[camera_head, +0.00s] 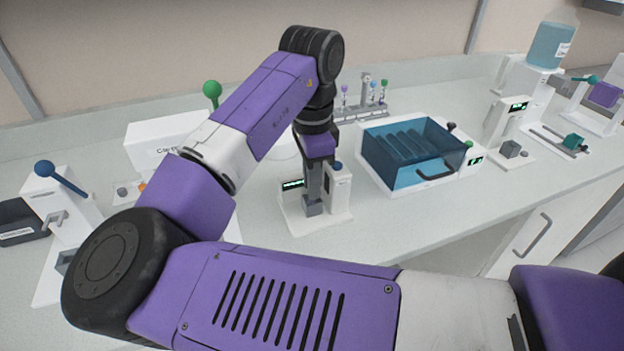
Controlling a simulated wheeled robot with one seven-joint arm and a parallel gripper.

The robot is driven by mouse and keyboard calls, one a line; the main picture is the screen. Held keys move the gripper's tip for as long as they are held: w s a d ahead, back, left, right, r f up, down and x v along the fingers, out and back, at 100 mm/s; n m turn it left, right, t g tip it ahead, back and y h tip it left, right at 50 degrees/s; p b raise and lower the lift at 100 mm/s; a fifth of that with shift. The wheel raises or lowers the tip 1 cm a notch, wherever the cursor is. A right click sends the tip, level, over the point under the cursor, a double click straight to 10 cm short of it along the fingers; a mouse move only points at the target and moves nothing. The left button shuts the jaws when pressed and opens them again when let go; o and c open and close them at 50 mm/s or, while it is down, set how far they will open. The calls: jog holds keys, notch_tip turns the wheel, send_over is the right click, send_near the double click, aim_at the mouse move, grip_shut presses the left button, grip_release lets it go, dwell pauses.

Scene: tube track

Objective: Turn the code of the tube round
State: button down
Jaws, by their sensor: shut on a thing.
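My gripper (314,186) points straight down at a small white station (338,205) in the middle of the bench. Its fingers are shut on the tube, just above a grey block (312,207) on the station. The tube itself is hidden by the fingers, and its code cannot be seen. The station has a dark display with green characters (292,184) to the left of the fingers. A white post with a blue top (338,167) stands close to their right.
A tube rack (365,112) with several coloured-cap tubes stands behind. A blue clear-lidded box (413,150) is to the right, with more white devices (505,125) beyond. A blue-knobbed lever device (52,200) stands at left. Bare bench lies right of the station's front.

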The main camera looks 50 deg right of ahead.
jog(key=shift+r+n+p, duration=0.1)
jog(key=shift+n+p, duration=0.4)
jog(key=shift+p, duration=0.05)
jog(key=shift+n+p, duration=1.5)
jog(key=shift+n, duration=0.3)
jog(key=shift+n+p, duration=2.25)
jog(key=shift+n, duration=0.35)
jog(key=shift+n+p, duration=3)
jog(key=shift+n, duration=0.1)
jog(key=shift+n+p, duration=0.55)
jog(key=shift+n, duration=0.05)
jog(key=shift+n+p, duration=1.1)
jog(key=shift+p, duration=0.05)
jog(key=shift+f+n+p, duration=0.2)
jog(key=shift+n+p, duration=0.1)
jog(key=shift+p, duration=0.1)
